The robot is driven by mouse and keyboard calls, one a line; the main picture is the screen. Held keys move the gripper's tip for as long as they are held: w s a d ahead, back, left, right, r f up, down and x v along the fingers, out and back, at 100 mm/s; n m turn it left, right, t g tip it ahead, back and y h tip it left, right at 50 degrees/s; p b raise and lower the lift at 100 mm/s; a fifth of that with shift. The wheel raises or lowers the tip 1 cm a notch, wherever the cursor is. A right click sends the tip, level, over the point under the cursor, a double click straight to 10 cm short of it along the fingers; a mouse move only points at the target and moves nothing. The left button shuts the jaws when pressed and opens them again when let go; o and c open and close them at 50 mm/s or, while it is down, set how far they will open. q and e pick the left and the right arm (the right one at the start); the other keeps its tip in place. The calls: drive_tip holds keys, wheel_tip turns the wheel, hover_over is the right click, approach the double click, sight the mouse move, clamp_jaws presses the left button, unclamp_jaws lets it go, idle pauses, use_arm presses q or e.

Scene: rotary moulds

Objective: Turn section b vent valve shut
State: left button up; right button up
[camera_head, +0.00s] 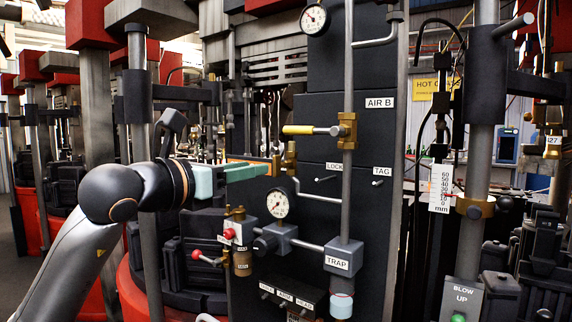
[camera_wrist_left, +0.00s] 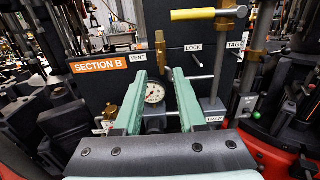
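The vent valve is a small brass fitting (camera_head: 290,159) on the dark panel, above the round gauge; it also shows upright in the left wrist view (camera_wrist_left: 160,48), beside the VENT label (camera_wrist_left: 138,57) and right of the orange SECTION B plate (camera_wrist_left: 99,64). My left gripper (camera_head: 262,170) reaches in from the left with its teal fingers pointing at the panel, near the valve. In the left wrist view my left gripper (camera_wrist_left: 159,78) is open, with a gap between its fingers. The brass fitting appears just beyond the fingertips. I cannot tell whether they touch. My right gripper is not seen.
A yellow-handled valve (camera_head: 299,130) lies across the vertical AIR B pipe, above and right. Below my gripper are a pressure gauge (camera_head: 278,204), a red knob (camera_head: 229,233) and the TRAP block (camera_head: 343,256). LOCK and TAG pegs stick out right of the valve.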

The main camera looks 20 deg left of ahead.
sight(280, 163)
use_arm(q)
drive_tip(key=p+x, duration=0.2)
drive_tip(key=x, duration=0.7)
drive_tip(key=shift+w+d, duration=0.2)
drive_tip(key=shift+w, duration=0.1)
drive_tip(key=shift+x, duration=0.85)
drive_tip(key=shift+f, duration=0.1)
clamp_jaws()
